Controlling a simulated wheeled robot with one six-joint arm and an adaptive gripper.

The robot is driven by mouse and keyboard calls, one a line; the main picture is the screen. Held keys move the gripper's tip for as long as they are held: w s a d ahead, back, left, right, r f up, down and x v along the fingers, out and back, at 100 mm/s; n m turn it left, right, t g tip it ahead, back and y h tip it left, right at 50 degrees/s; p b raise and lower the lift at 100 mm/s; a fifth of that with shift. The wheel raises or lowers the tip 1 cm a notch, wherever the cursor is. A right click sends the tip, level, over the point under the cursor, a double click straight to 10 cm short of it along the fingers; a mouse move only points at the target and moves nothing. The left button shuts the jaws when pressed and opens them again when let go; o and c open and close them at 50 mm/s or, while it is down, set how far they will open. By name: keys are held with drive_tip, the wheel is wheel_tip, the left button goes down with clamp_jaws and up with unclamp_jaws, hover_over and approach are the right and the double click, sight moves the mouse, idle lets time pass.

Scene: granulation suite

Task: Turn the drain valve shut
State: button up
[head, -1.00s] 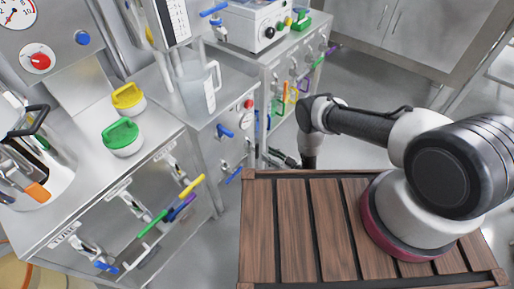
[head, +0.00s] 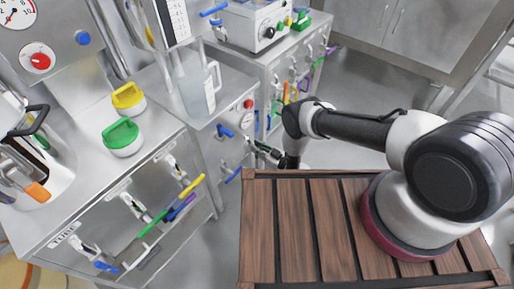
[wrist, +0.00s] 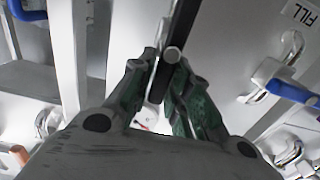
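My gripper (wrist: 164,65) has its teal-padded fingers close together on either side of a dark, narrow lever (wrist: 186,18) with a round grey end, in the middle of the wrist view. The fingers look shut on it, with no clear gap. No label on this lever can be read, so I cannot tell from writing that it is the drain valve. In the head view my gripper (head: 264,151) points left at the front of the middle steel cabinet (head: 207,150). The lever itself cannot be made out there.
A blue-handled valve (wrist: 291,93) sits to the right in the wrist view, near a FILL label (wrist: 301,14). Blue handles (head: 225,131) are on the middle cabinet. A slatted wooden deck (head: 294,230) lies in front.

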clamp_jaws()
drive_tip(key=shift+w+d+m, duration=0.15)
drive_tip(key=shift+m, duration=0.6)
drive_tip(key=shift+w+d+m, duration=0.1)
drive_tip(key=shift+w+m, duration=0.05)
drive_tip(key=shift+m, duration=0.6)
drive_tip(key=o, duration=0.6)
unclamp_jaws()
drive_tip(key=v, duration=1.2)
drive_tip(key=shift+o, duration=0.4)
